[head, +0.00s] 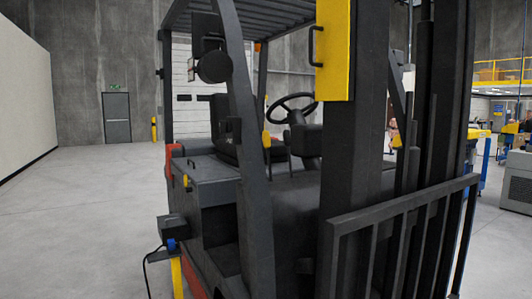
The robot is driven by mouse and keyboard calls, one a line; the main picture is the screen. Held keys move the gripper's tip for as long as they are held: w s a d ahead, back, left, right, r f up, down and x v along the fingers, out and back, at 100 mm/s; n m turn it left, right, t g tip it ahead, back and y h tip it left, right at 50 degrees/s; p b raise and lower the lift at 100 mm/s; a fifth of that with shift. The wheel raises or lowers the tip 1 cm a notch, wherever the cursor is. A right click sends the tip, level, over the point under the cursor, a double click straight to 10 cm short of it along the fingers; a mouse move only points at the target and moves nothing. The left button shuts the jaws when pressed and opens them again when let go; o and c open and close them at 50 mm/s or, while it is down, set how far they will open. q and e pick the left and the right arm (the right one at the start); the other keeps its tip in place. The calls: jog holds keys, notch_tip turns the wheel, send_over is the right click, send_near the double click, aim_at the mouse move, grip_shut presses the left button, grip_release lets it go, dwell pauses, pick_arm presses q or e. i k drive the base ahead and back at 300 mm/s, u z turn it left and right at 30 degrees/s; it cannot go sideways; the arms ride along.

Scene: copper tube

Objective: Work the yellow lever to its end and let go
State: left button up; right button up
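Several small yellow parts show on a dark forklift (290,200), and I cannot tell for sure which is the task's lever. One yellow piece (187,182) stands on the grey side box at the left. Another yellow piece (266,139) is beside the seat, partly behind the front pillar. A third yellow piece (396,141) shows between the mast posts at the right. Neither of my grippers is in view, so nothing is seen touching these parts.
The fork carriage grille (400,235) and mast fill the right foreground. A yellow panel (335,50) with a black handle is on the mast. A black box (174,229) with a hanging cable sticks out at the left. The floor (75,220) at left is clear.

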aim_at(266, 138)
jog(key=u, duration=0.2)
jog(key=k, duration=0.5)
jog(key=u, duration=1.35)
jog(key=i, duration=2.05)
jog(key=u, duration=0.5)
jog(key=i, duration=0.55)
jog(key=z, duration=2.2)
